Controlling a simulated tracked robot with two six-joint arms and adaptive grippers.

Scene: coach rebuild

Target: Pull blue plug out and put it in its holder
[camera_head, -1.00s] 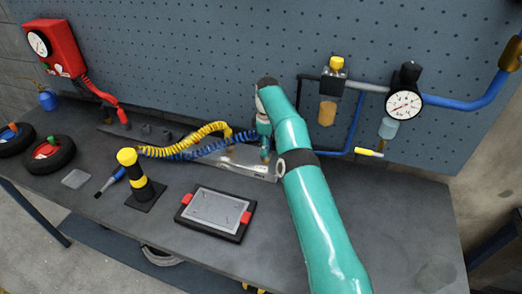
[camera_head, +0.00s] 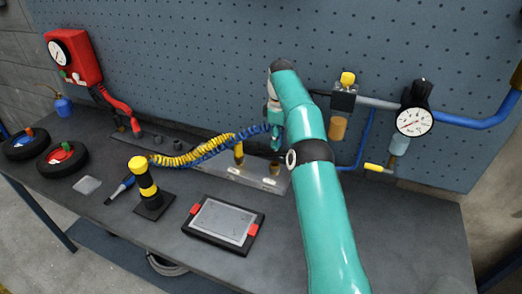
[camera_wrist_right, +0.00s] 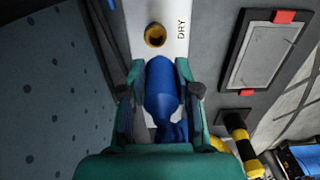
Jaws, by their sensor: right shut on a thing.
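My right gripper (camera_head: 276,138) is shut on the blue plug, above the back right part of the metal plate (camera_head: 225,165). In the right wrist view the blue plug (camera_wrist_right: 162,92) sits between the teal fingertips (camera_wrist_right: 160,78). A brass socket (camera_wrist_right: 155,36) beside the "DRY" label is open and empty, apart from the plug; it also shows in the head view (camera_head: 275,168). The blue coiled hose (camera_head: 215,150) runs up to my gripper. In the head view the plug is hidden by the gripper. My left gripper is out of view.
A yellow plug (camera_head: 238,155) stands on the plate, with a yellow coiled hose (camera_head: 190,155). Dark round fittings (camera_head: 145,137) are at the plate's left. A black-yellow post (camera_head: 147,185) and a framed panel (camera_head: 222,222) stand in front. The pegboard with the gauge (camera_head: 413,121) is behind.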

